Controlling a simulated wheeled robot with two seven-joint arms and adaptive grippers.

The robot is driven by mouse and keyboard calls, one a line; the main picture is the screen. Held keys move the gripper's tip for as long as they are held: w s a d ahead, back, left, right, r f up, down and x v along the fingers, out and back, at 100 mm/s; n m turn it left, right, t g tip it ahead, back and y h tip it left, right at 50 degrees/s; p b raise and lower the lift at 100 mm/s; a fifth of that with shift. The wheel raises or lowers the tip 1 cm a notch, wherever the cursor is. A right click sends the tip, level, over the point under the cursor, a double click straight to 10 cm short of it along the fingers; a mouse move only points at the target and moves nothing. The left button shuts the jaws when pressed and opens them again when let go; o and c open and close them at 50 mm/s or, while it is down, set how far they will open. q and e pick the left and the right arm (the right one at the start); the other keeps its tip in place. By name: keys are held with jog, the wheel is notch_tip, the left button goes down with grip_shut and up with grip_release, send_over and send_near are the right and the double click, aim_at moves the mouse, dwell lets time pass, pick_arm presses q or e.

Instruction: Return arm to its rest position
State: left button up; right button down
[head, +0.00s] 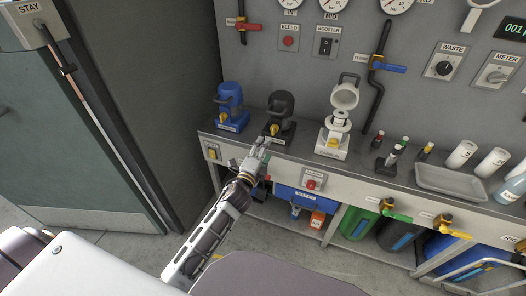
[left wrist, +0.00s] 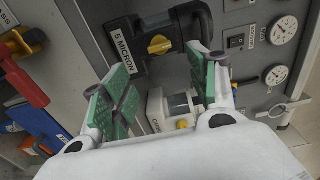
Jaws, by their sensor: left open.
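My left arm reaches up from the bottom of the head view, and its gripper (head: 260,150) is at the front edge of the metal bench. In the left wrist view the two green-padded fingers of this gripper (left wrist: 160,105) stand wide apart with nothing between them. Beyond the fingers are the black 5 micron filter unit (left wrist: 170,35) with a yellow knob and a white unit (left wrist: 170,108). In the head view the black unit (head: 279,112) stands on the bench just behind the gripper, apart from it as far as I can tell. My right gripper is not in view.
The blue unit (head: 230,105) and white unit (head: 338,125) flank the black one. A red button (head: 312,184) is on the bench front. A metal tray (head: 450,182), small bottles and white cylinders stand right. Containers fill the lower shelf. Open floor (head: 110,250) lies left of the arm.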

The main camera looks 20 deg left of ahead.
pick_arm(q)
jog(key=shift+s+f, duration=0.1)
jog(key=shift+f, duration=0.05)
dwell(0.5)
jog(key=s+a+f+n+g+p, duration=0.1)
jog(key=s+f+n+g+p, duration=0.45)
jog(key=f, duration=0.95)
jog(key=s+a+f+n+g+p, duration=0.1)
jog(key=s+f+n+g+p, duration=0.15)
jog(key=s+f+p, duration=0.95)
jog(key=s+a+f+n+g+p, duration=0.1)
jog(key=s+f+n+g, duration=0.1)
jog(key=s, duration=1)
jog(key=s+a+f+n+g+p, duration=0.1)
jog(key=s+f+n+g+p, duration=0.1)
jog(key=s+f, duration=0.5)
jog(key=s+a+f+n+g+p, duration=0.1)
jog(key=s+f+g, duration=0.4)
jog(key=s, duration=1.2)
jog(key=n+p, duration=0.1)
jog(key=n, duration=0.1)
jog(key=shift+s+n+y, duration=0.25)
jog(key=shift+n+y, duration=0.05)
jog(key=shift+n, duration=0.1)
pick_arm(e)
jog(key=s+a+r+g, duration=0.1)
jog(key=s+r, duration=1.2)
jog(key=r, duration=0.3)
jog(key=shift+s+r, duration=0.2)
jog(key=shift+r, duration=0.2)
